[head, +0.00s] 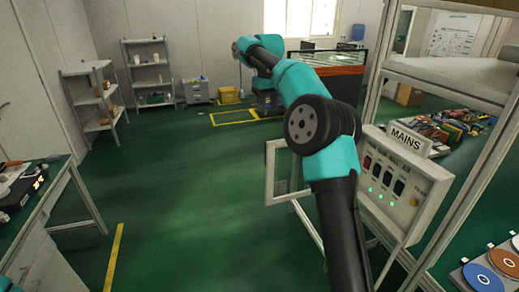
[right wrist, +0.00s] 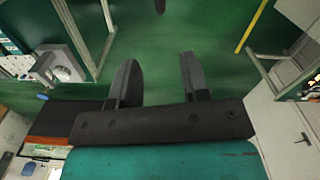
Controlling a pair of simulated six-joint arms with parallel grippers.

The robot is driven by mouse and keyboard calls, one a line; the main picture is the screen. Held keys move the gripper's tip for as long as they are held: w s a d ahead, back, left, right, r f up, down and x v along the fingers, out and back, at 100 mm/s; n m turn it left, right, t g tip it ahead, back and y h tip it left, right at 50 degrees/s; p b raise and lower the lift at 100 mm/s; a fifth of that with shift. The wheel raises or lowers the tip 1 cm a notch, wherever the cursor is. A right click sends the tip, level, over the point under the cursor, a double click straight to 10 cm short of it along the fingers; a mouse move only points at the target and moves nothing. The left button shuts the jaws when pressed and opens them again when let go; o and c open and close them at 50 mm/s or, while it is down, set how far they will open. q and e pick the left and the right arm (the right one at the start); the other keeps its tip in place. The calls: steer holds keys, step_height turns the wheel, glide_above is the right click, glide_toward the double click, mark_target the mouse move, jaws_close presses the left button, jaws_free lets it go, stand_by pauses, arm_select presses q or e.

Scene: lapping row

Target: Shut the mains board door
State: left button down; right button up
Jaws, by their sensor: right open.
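The mains board (head: 398,190) is a pale grey box under a MAINS sign, with dark switches and several lit green lamps. Its door (head: 270,178) is a pale frame with a see-through pane, standing open on the box's left side. My right arm crosses in front of the gap between door and box and hides part of both. My right gripper (head: 268,104) is far beyond the door, small and partly hidden behind its arm. In the right wrist view the gripper (right wrist: 158,72) is open, with nothing between its fingers. My left gripper is out of view.
A display case (head: 335,82) stands behind the arm. Shelves (head: 92,95) line the back left. A workbench (head: 45,195) is at the left edge. A metal frame (head: 462,170) rises right of the board. The green floor left of the door is clear.

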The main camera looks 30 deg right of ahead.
mark_target(267, 148)
steer(key=shift+f, duration=0.25)
step_height(267, 148, down, 17)
steer(key=shift+f, duration=0.1)
stand_by(0.8)
jaws_close()
stand_by(0.4)
